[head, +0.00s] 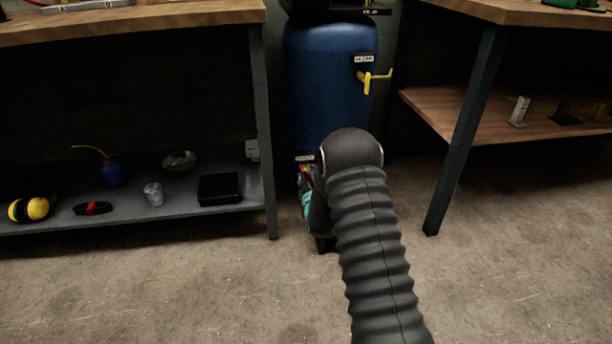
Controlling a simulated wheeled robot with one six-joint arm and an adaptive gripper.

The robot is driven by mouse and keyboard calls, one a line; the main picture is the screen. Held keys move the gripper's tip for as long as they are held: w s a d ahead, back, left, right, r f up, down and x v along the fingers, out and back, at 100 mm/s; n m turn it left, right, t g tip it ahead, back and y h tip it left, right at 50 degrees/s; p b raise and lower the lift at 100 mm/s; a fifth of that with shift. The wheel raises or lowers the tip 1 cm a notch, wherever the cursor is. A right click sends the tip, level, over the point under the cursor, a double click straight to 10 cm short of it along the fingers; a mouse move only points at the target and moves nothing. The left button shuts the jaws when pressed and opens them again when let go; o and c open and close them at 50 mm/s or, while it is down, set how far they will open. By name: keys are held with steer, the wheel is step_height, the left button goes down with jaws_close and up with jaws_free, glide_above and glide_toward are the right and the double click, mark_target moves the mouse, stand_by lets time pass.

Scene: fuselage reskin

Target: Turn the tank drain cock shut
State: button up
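The blue tank (318,85) stands upright in the middle, between two benches. Low on its front is a small white label (305,158), its text too small to read. Just under the label is a small red and yellow part (306,171), which may be the drain cock; my arm covers most of that spot, so its angle cannot be told. My gripper (306,200) is low at the tank's foot, beside or against that part. Only a teal and dark piece of it shows left of my black arm. Its fingers are mostly hidden, and whether they touch the cock cannot be told.
A yellow-handled valve (372,78) with a label sticks out from the tank's upper right. The left bench's lower shelf (130,214) holds several items, including a black tray (219,188). The right bench leg (465,135) stands near. The concrete floor (170,290) in front is clear.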

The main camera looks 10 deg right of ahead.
steer(key=shift+w, duration=0.55)
jaws_close()
steer(key=shift+d+m, duration=0.1)
steer(key=shift+m, duration=3.2)
jaws_free()
